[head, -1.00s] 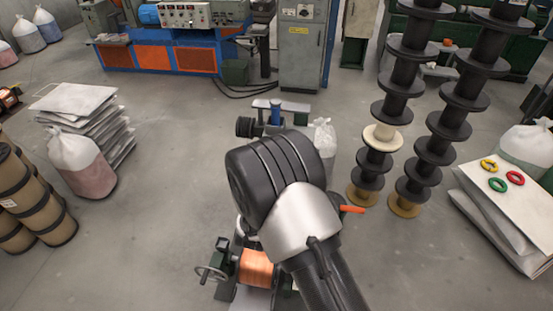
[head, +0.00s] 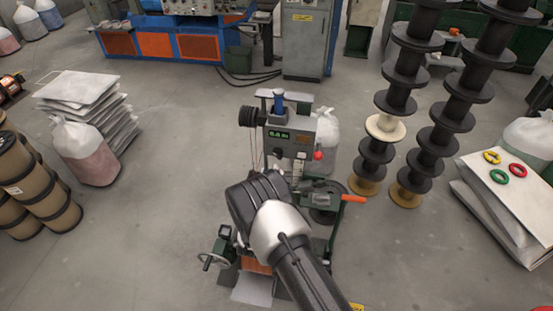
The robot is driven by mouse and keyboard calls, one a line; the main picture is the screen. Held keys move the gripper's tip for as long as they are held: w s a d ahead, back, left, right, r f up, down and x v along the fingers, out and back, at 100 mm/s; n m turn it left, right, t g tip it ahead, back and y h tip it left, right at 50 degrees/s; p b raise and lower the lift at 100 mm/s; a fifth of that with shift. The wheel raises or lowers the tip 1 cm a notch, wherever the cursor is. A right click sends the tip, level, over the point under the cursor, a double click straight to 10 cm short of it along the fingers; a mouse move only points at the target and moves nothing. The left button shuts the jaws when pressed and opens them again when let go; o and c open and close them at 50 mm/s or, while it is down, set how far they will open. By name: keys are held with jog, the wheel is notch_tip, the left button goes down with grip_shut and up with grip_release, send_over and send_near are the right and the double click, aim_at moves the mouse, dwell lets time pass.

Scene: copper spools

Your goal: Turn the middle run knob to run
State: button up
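A grey control box (head: 285,148) with a green display (head: 279,134) stands on the winding machine in the middle of the head view. A red button or knob (head: 318,155) sits at its right side, and small dark controls show on its front face. I cannot tell which one is the middle run knob or how it is set. My dark and silver arm covers part of the machine just below the box. My gripper is not visible; whether it touches anything cannot be seen.
The machine has a handwheel (head: 206,262) at lower left and an orange handle (head: 353,199) at right. Stacked black spools (head: 378,152) stand to the right. A pallet-like sheet stack (head: 90,108) and brown drums (head: 35,185) stand left. Grey floor between is open.

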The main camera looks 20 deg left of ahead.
aim_at(277, 156)
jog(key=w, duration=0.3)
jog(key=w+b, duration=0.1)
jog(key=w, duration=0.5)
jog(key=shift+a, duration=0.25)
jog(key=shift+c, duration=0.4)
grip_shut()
